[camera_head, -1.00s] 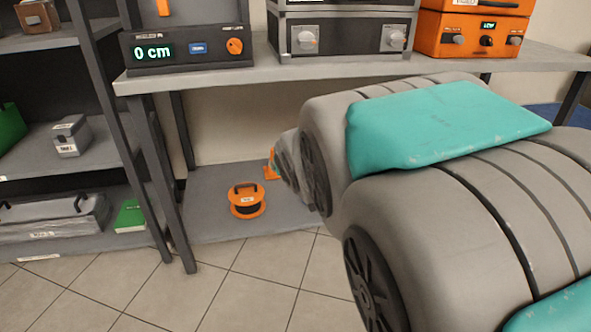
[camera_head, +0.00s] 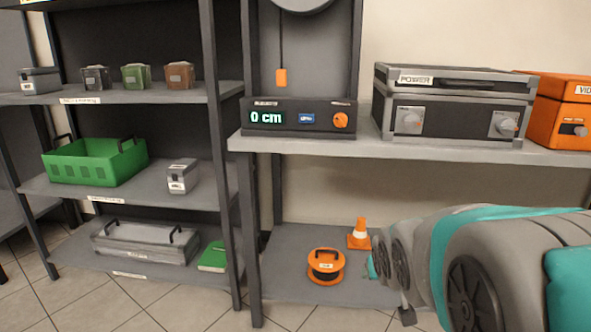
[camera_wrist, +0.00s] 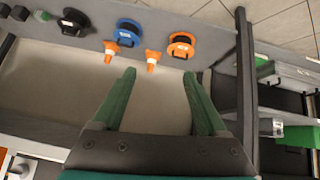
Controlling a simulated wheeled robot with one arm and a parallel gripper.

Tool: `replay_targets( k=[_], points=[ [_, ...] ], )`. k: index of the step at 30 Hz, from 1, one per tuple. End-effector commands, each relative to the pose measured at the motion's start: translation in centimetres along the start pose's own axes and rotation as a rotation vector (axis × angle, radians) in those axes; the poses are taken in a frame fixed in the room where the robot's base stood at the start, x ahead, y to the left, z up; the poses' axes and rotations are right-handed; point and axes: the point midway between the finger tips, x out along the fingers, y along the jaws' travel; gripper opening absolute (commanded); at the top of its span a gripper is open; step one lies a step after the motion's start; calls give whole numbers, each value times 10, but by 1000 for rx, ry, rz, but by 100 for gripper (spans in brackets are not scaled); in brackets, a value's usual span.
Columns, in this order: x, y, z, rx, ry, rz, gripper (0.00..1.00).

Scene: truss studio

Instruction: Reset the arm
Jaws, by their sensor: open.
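My arm fills the lower right of the head view. In the wrist view my gripper (camera_wrist: 160,95) shows two green fingers spread well apart, with nothing between them. Beyond the fingertips, in the wrist view, lie an orange reel (camera_wrist: 182,45), a blue reel (camera_wrist: 128,32) and two orange cones on a grey lower shelf. In the head view the gripper itself does not show clearly beyond the arm.
A workbench (camera_head: 330,148) holds a unit reading 0 cm (camera_head: 295,118), a grey power case (camera_head: 450,100) and an orange case (camera_head: 560,110). Below are an orange reel (camera_head: 326,267) and a cone (camera_head: 361,235). A shelf rack on the left holds a green basket (camera_head: 95,162) and several boxes.

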Motion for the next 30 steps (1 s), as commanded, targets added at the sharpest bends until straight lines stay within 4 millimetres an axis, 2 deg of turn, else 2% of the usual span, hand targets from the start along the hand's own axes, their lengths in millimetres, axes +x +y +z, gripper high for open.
replay_targets(
  k=[5, 6, 9, 12, 15, 20, 30],
  points=[
    [-47, -11, 84, -13, -299, -38, 75],
    [-60, -14, 105, -19, -374, -49, 75],
    [-95, -20, 152, -39, -543, -78, 75],
    [-128, -26, 189, -63, -688, -108, 75],
    [-153, -29, 214, -81, -789, -129, 75],
    [-173, -30, 233, -97, -864, -145, 75],
    [-174, -30, 235, -98, -871, -146, 75]
  ],
)
